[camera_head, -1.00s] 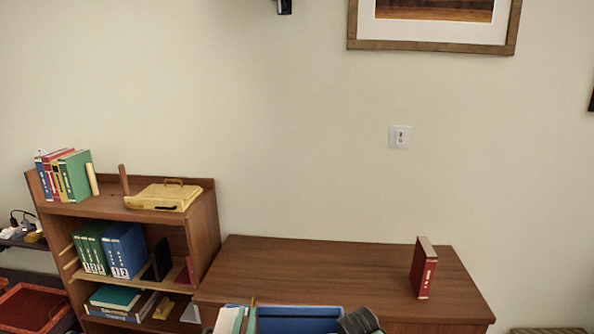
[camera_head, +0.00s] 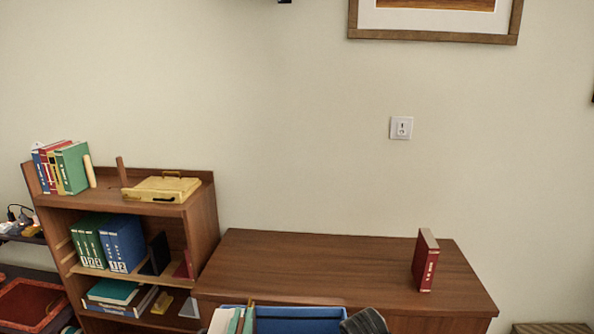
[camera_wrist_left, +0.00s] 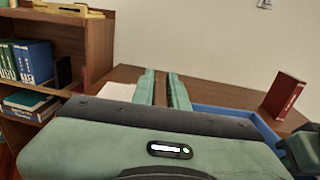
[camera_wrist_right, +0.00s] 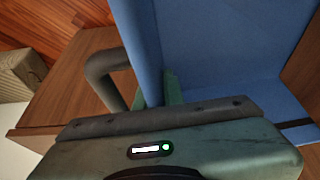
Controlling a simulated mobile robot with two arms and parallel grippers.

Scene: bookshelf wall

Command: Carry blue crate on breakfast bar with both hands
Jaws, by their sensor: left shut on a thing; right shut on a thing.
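The blue crate (camera_head: 298,320) shows at the bottom edge of the head view, in front of the brown wooden top (camera_head: 300,265); its lower part is cut off. My right gripper (camera_wrist_right: 168,88) is shut on a blue wall of the crate (camera_wrist_right: 215,50). Whether the crate touches anything below is hidden.
A red book (camera_head: 426,262) stands upright on the right of the wooden top, whose middle is clear. A bookshelf (camera_head: 203,220) with books and a yellow case (camera_head: 162,189) stands at the left. A red tray (camera_head: 28,303) is at the lower left.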

